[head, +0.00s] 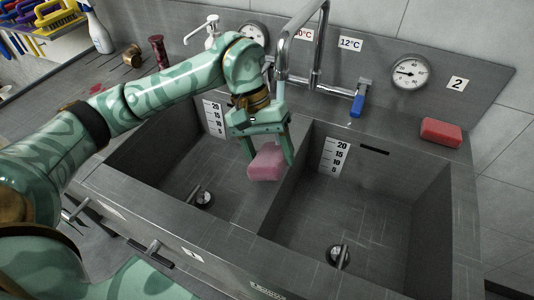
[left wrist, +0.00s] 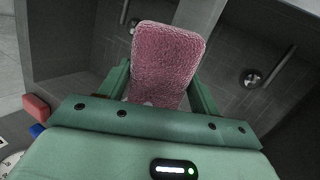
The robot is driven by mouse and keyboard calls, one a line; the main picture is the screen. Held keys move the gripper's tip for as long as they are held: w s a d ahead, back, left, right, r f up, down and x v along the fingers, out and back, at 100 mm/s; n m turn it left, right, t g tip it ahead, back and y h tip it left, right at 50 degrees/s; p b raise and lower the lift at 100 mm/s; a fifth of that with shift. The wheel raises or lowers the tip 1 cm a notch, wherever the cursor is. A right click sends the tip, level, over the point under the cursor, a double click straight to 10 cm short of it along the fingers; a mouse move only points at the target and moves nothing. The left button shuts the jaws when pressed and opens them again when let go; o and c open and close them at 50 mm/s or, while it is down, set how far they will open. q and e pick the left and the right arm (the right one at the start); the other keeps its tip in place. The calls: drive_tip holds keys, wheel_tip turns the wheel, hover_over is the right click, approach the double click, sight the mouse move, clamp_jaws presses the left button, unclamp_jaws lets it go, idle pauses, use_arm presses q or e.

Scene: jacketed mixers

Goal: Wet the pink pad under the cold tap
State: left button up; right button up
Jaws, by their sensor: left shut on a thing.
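The pink pad (head: 266,162) is held between the fingers of my left gripper (head: 268,152), over the divider side of the left sink basin. My left gripper is shut on it, and the pad hangs below the fingers. In the left wrist view the pad (left wrist: 167,62) shows its fuzzy face between the green fingers (left wrist: 160,95). The chrome spout (head: 283,55) comes down just behind and above the gripper; whether water runs from it I cannot tell. The cold tap's blue handle (head: 358,105) is on the back ledge below the 12°C label (head: 350,44). My right gripper is not in view.
The left basin (head: 165,160) and right basin (head: 365,210) look empty apart from their drains. A red block (head: 441,132) lies on the right ledge, near a dial gauge (head: 410,72). A spray bottle (head: 97,30) and a dark red cylinder (head: 158,50) stand at the back left.

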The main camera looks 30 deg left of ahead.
sight(251, 168)
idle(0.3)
use_arm(q)
drive_tip(key=shift+s+a+p, duration=0.25)
drive_tip(key=shift+s+p, duration=0.15)
drive_tip(key=shift+s, duration=0.95)
drive_tip(key=shift+s+a+p, duration=0.25)
drive_tip(key=shift+s+p, duration=0.1)
drive_tip(key=shift+s, duration=0.95)
drive_tip(key=shift+s+a, duration=0.15)
drive_tip(key=shift+s, duration=0.55)
drive_tip(key=shift+s+a, duration=0.1)
drive_tip(key=shift+s, duration=0.55)
drive_tip(key=shift+s+a+r+p, duration=0.1)
drive_tip(key=shift+s+r+p, duration=0.25)
drive_tip(key=shift+p, duration=0.1)
drive_tip(key=shift+s+a+r+p, duration=0.2)
drive_tip(key=shift+s+r+p, duration=0.3)
drive_tip(key=shift+s+r, duration=0.45)
drive_tip(key=shift+s+a+r+p, duration=0.2)
drive_tip(key=shift+s+r+p, duration=0.4)
drive_tip(key=shift+s, duration=0.55)
drive_tip(key=shift+r, duration=0.1)
